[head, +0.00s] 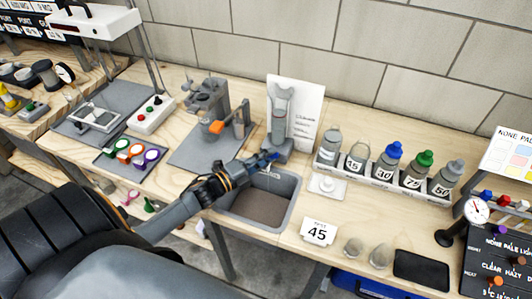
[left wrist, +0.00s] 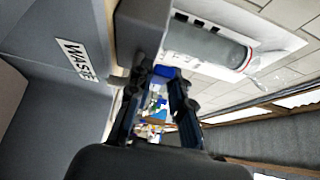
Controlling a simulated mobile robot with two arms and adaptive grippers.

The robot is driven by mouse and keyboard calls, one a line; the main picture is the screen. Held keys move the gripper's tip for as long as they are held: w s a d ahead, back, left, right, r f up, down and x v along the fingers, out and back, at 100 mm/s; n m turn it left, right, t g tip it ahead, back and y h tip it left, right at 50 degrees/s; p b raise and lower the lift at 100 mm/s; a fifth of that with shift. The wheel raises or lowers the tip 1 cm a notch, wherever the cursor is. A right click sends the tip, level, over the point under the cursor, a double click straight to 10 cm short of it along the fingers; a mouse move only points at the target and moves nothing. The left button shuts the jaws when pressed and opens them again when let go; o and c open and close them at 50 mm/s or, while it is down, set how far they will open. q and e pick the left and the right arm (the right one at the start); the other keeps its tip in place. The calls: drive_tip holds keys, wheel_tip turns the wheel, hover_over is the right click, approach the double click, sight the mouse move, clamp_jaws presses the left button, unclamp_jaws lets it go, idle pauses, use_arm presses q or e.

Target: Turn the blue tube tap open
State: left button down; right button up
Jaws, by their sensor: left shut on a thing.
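The tube (head: 280,112) stands upright in a grey stand at the back, behind the waste basin. It also shows large in the left wrist view (left wrist: 205,42). The blue tap (left wrist: 165,71) is at the foot of the stand, small and partly hidden by the fingers. My left gripper (head: 264,160) reaches over the basin to the tap. In the left wrist view its two fingers (left wrist: 157,90) are shut on the blue tap. The tap's exact angle cannot be told. My right gripper is not in view.
The grey waste basin (head: 288,215) lies below my left gripper. A grey device with an orange part (head: 216,128) stands left of the tube.

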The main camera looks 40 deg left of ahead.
use_arm(q)
drive_tip(key=n+y, duration=0.2)
drive_tip(key=y, duration=0.1)
drive_tip(key=n+y+b, duration=0.1)
drive_tip(key=n+y, duration=0.1)
drive_tip(key=y, duration=0.1)
drive_tip(key=d+n+y, duration=0.1)
drive_tip(key=n+y, duration=0.1)
drive_tip(key=y, duration=0.1)
drive_tip(key=shift+f+y+b, duration=0.1)
drive_tip(key=shift+y+b, duration=0.2)
drive_tip(key=shift+b, duration=0.05)
drive_tip(key=c, duration=1.2)
unclamp_jaws()
